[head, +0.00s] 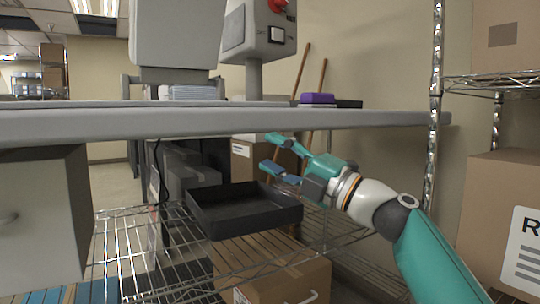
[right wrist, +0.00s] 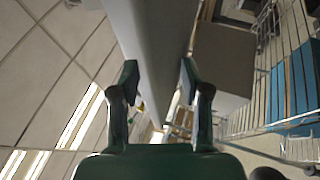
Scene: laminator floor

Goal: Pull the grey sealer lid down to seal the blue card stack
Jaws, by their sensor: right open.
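The grey sealer lid (head: 175,40) is a large block at the upper left of the head view, raised above the bench, its top cut off by the frame. Below it a pale blue card stack (head: 192,92) shows beyond the bench's front edge, with a gap between them. My right gripper (head: 268,152) is open and empty. In the head view it appears just below the bench edge, to the right of and lower than the lid. In the right wrist view the fingers (right wrist: 159,72) are apart, with the bench edge running between them in the picture. My left gripper is not in view.
The grey bench (head: 230,122) spans the view. Beyond its edge are a control box (head: 262,30) with a red knob and a purple stack (head: 317,98). Below are a black tray (head: 245,222), wire shelving and cartons. A chrome post (head: 435,100) stands right.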

